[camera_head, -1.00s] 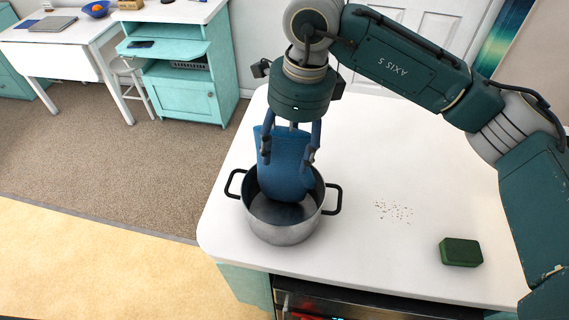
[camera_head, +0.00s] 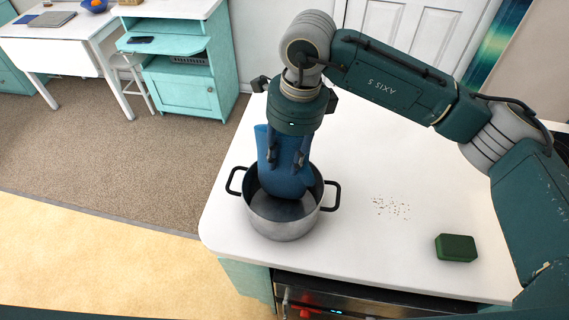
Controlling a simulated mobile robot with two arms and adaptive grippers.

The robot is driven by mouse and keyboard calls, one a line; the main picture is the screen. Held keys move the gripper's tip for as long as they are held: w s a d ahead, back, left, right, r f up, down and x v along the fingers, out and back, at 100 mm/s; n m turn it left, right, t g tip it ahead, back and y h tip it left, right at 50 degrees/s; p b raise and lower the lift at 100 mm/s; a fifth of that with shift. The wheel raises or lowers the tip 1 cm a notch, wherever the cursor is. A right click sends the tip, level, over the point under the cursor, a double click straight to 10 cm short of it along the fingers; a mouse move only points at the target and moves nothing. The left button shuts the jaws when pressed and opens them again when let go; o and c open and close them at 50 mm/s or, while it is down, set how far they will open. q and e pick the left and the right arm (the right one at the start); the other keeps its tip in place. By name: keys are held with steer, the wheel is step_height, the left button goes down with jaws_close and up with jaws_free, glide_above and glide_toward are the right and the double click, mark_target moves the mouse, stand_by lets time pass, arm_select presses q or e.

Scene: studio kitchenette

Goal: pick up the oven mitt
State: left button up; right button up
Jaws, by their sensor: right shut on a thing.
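The blue oven mitt (camera_head: 285,178) hangs from my right gripper (camera_head: 285,160), which is shut on it. The mitt's lower end is inside the mouth of a steel pot (camera_head: 285,224) with two black handles. I cannot tell whether the mitt touches the pot's inside. The pot stands on the white counter near its left edge. My left gripper is not in view.
A green sponge (camera_head: 456,248) lies on the white counter (camera_head: 350,250) at the right. Crumbs (camera_head: 391,207) are scattered between pot and sponge. An oven front (camera_head: 340,300) is below the counter. A teal cabinet (camera_head: 186,92) and a white table stand across the floor.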

steer(key=shift+r, duration=0.1)
steer(key=shift+w+r+b, duration=0.1)
steer(key=shift+r+b, duration=0.25)
steer(key=shift+r, duration=0.2)
step_height(320, 180, up, 19)
steer(key=b, duration=0.4)
steer(key=shift+f, duration=0.15)
stand_by(0.5)
